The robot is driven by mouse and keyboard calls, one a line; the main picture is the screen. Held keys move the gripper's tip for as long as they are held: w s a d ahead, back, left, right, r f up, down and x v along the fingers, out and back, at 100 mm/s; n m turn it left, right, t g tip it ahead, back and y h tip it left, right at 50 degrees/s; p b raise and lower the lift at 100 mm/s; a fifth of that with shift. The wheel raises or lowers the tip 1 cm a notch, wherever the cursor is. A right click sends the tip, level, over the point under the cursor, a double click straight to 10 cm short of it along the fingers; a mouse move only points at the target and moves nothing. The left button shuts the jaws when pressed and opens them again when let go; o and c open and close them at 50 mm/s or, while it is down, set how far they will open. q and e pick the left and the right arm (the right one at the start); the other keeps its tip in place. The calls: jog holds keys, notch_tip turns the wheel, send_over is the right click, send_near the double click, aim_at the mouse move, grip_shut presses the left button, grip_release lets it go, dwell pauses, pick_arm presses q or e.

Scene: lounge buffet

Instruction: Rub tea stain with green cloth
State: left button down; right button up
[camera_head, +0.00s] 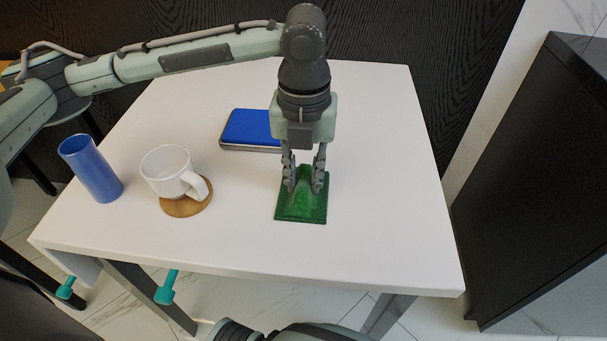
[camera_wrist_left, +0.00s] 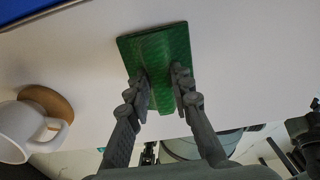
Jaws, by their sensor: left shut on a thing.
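The green cloth (camera_head: 301,209) lies on the white table, with its middle pinched up into a ridge. My left gripper (camera_head: 304,186) points down from above and is shut on this ridge. In the left wrist view the green cloth (camera_wrist_left: 155,50) sits between the fingers of the left gripper (camera_wrist_left: 161,92), its flat edges spread on the table. No tea stain shows in either view; the cloth and gripper hide the table under them. My right gripper is not in view.
A white mug (camera_head: 166,170) stands on a round wooden coaster (camera_head: 187,208) left of the cloth. A blue cylinder (camera_head: 91,169) stands at the table's left. A blue book (camera_head: 249,128) lies behind. The white table (camera_head: 390,200) is clear on the right. A dark cabinet (camera_head: 530,180) stands beyond.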

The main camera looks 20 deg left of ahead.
aim_at(281, 188)
pick_arm(q)
jog(key=shift+s+a+p, duration=0.3)
jog(key=shift+a, duration=0.6)
jog(key=shift+s+a, duration=0.25)
jog(key=shift+a, duration=0.75)
jog(key=shift+w+d+f, duration=0.1)
jog(key=shift+w+d, duration=0.05)
jog(key=shift+d, duration=0.35)
jog(key=shift+w+d, duration=0.15)
jog(key=shift+d, duration=0.35)
jog(key=shift+r, duration=3)
jog(key=shift+f, duration=0.1)
